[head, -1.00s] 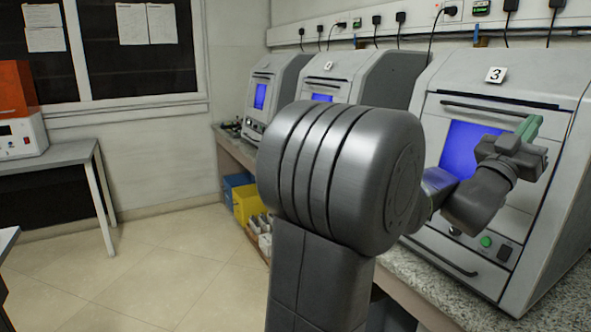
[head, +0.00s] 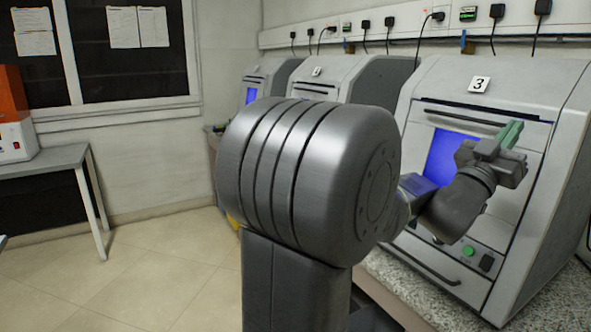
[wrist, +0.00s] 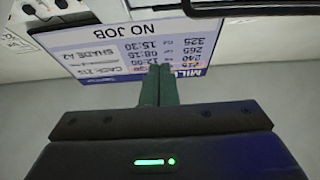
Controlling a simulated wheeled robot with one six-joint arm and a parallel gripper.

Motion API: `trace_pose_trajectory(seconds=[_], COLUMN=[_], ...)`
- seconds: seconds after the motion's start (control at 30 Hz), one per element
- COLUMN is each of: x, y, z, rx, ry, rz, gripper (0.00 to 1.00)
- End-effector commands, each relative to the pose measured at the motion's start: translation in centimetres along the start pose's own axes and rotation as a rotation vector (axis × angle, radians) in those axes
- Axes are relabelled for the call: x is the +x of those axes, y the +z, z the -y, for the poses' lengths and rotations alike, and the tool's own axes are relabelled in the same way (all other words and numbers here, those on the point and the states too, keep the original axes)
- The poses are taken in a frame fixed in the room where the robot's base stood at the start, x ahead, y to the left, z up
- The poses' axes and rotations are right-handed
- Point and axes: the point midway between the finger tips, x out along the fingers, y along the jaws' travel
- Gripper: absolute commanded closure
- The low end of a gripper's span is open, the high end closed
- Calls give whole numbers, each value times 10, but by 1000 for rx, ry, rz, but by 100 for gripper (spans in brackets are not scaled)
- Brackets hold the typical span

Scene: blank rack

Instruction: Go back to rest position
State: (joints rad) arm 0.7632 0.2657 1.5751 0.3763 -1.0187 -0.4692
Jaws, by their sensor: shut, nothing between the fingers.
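My gripper (head: 511,134) is in front of the machine marked 3 (head: 540,105), near the upper right of its blue screen (head: 447,157) in the head view. Its green fingers point up and to the right. In the wrist view the fingers (wrist: 160,72) are together and empty. Behind them is the screen (wrist: 140,45), upside down, with the words "NO JOB". I cannot tell the exact gap between fingertips and machine front.
A green button (head: 468,251) and a dark button sit low on machine 3. More machines (head: 325,80) stand along the speckled counter (head: 400,290). A side table (head: 45,160) with a white and orange device (head: 14,135) is at the left. Open floor (head: 130,270) lies between.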

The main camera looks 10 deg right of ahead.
Motion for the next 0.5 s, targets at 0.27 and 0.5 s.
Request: trace_pose_trajectory(seconds=[0.27,0.5], x=[-59,-85], y=[2,-5], z=[0,2], rx=[0,72], ry=[-2,16], rz=[3,14], gripper=[100,100])
